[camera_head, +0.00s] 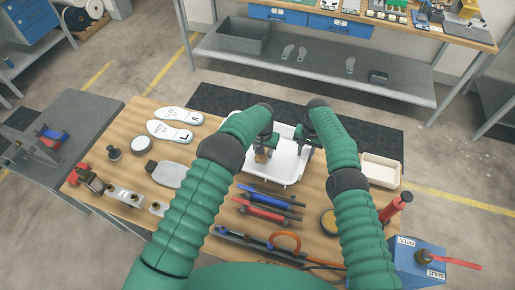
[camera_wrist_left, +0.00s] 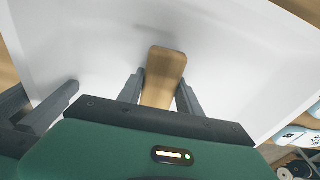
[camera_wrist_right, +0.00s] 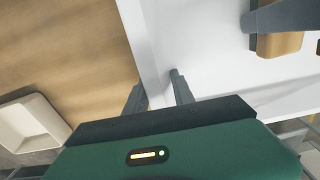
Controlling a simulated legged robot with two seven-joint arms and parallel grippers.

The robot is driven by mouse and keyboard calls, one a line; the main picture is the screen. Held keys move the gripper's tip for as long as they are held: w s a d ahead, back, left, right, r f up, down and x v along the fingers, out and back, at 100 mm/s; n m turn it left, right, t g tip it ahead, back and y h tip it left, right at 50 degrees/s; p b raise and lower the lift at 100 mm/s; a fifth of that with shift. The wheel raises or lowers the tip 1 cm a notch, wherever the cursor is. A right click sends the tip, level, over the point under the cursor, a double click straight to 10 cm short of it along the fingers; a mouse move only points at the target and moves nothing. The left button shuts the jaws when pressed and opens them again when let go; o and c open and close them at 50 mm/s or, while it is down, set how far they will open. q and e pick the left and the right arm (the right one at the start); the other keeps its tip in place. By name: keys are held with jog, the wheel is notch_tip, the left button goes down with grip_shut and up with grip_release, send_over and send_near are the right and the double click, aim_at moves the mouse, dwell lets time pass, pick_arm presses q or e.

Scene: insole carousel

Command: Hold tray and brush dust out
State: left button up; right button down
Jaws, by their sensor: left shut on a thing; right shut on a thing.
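The white tray (camera_head: 290,172) lies on the wooden bench, with both grippers over it. My left gripper (camera_head: 264,149) is shut on the wooden-handled brush (camera_head: 262,157), inside the tray's outline. In the left wrist view the brush's wooden part (camera_wrist_left: 165,72) sits between the fingers, over the white tray floor (camera_wrist_left: 100,55); its bristles are hidden. My right gripper (camera_head: 303,141) is at the tray's right side. In the right wrist view its fingers (camera_wrist_right: 160,88) are shut on the tray's side wall (camera_wrist_right: 143,40). No dust can be made out in these views.
Two white insoles (camera_head: 180,115) marked R and L lie at the bench's back left. A cream bin (camera_head: 380,171) stands right of the tray. Blue and red pen-like tools (camera_head: 268,205) lie in front. A red-handled tool (camera_head: 397,205) stands at the right edge.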

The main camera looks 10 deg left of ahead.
pick_arm(q)
jog(key=shift+s+d, duration=0.15)
jog(key=shift+d, duration=0.5)
jog(key=shift+s+d, duration=0.15)
jog(key=shift+d, duration=0.45)
notch_tip(320, 180, up, 2)
jog(key=shift+r, duration=3.05)
pick_arm(e)
jog(key=c, duration=1)
grip_release()
